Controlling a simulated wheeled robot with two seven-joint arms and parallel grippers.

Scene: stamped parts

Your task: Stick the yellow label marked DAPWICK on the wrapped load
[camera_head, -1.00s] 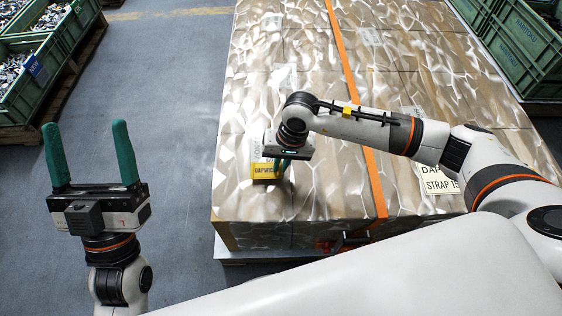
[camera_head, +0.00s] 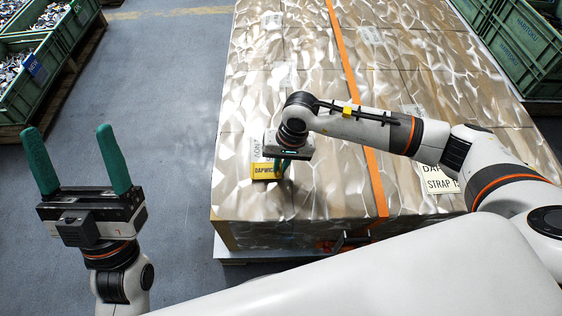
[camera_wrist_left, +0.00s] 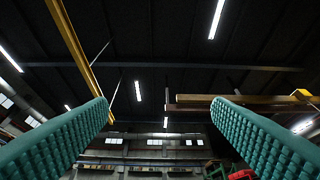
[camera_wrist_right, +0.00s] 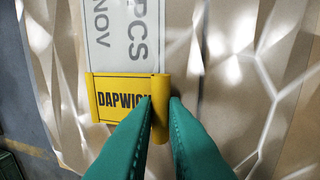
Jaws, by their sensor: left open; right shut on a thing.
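The yellow label marked DAPWICK (camera_head: 265,171) is at the near left part of the wrapped load (camera_head: 245,205), just below a white printed label. My right gripper (camera_head: 284,160) points down over it. In the right wrist view the yellow label (camera_wrist_right: 112,98) lies against the wrap, overlapping the white label's lower end, and its right edge is curled up. My right gripper (camera_wrist_right: 161,100) is shut on that curled edge, hiding the last letters. Whether the label is stuck down cannot be told. My left gripper (camera_head: 75,160) is open and empty, raised over the floor left of the load.
The white label (camera_wrist_right: 122,35) reads PCS and NOV. An orange strap (camera_head: 340,50) crosses the load, with a buckle at the near edge. A cream STRAP label (camera_head: 440,184) lies at right. Green crates stand at the far left (camera_head: 35,85) and far right (camera_head: 520,45).

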